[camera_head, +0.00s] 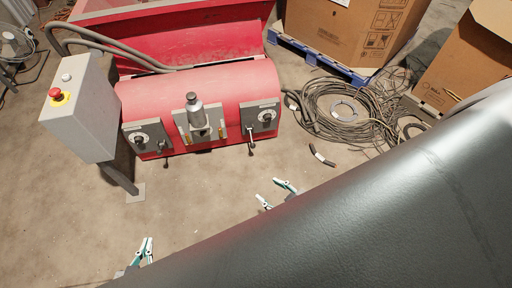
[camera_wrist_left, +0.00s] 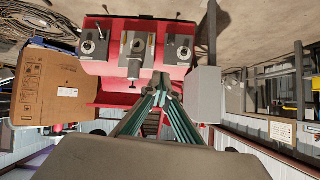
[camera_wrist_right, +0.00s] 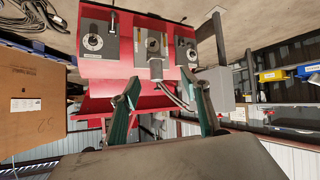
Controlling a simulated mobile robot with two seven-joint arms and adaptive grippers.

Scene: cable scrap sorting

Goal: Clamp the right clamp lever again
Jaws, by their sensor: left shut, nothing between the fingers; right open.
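The red machine (camera_head: 215,88) has a right clamp plate (camera_head: 262,116) with a round dial. The right clamp lever (camera_head: 251,141) hangs down from that plate with a dark knob at its end. In the right wrist view, where the machine appears upside down, this lever (camera_wrist_right: 113,22) points up beside its plate (camera_wrist_right: 92,42). My right gripper (camera_head: 271,192) is open and empty, in front of and below the right clamp, apart from the lever. My left gripper (camera_head: 144,247) is shut and empty, further left and nearer; its fingers meet in the left wrist view (camera_wrist_left: 161,88).
The left clamp lever (camera_head: 165,158) hangs from the left plate (camera_head: 148,136). A central clamp (camera_head: 197,115) stands between the plates. A grey control box (camera_head: 82,110) with a red button is at left. Coiled cables (camera_head: 340,112) and a short cable piece (camera_head: 322,156) lie right. My dark arm covers the lower right.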

